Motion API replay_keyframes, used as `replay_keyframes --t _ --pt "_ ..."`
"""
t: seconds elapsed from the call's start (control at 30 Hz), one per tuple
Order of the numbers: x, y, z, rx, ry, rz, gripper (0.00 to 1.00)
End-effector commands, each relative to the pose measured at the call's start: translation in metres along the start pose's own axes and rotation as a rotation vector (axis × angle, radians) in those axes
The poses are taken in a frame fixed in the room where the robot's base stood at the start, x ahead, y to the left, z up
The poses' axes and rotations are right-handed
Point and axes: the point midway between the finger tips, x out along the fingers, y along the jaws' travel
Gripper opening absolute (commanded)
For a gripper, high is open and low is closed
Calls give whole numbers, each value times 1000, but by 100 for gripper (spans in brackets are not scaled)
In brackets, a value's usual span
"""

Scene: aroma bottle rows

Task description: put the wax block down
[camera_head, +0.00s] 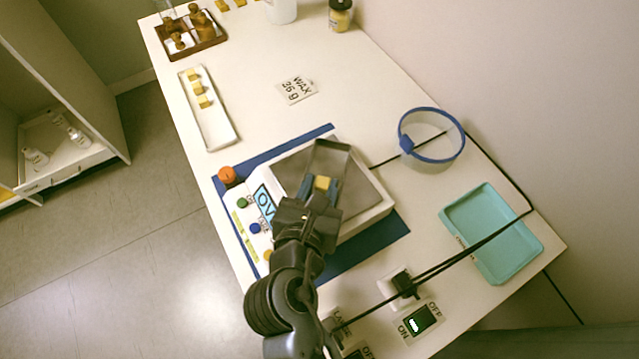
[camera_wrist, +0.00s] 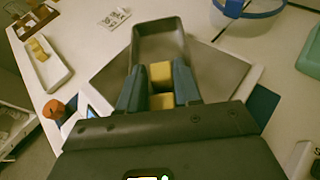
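A yellow wax block (camera_head: 322,183) is between the blue fingertips of my gripper (camera_head: 320,188), over a grey open pan (camera_head: 330,157) on the scale. In the wrist view my gripper (camera_wrist: 160,88) has its fingers close against both sides of yellow wax (camera_wrist: 161,74). A second yellow patch (camera_wrist: 162,103) shows nearer the palm; I cannot tell if it is a separate block. Whether the wax touches the pan floor is hidden. The scale's (camera_head: 372,207) grey plate lies under the pan, and its panel shows the letters "OV", partly covered by my gripper.
A white tray (camera_head: 219,130) with several yellow wax blocks stands left of a "WAX 36 g" card (camera_head: 296,90). A blue-rimmed round container (camera_head: 432,150) and a teal tray (camera_head: 490,235) stand right. An orange knob (camera_head: 227,175) is by the scale. Black cables cross the right side.

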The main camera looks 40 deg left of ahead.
Motion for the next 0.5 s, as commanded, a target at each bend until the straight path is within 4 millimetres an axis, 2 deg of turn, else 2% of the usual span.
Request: replay_keyframes --t 0.03,0.27,0.37,0.5 --pt "1 -2 -12 -5 21 -6 36" --pt "-3 -2 -1 -5 19 -5 36" --pt "-18 -3 0 -7 18 -5 36" --pt "-49 -2 4 -5 14 -3 36"
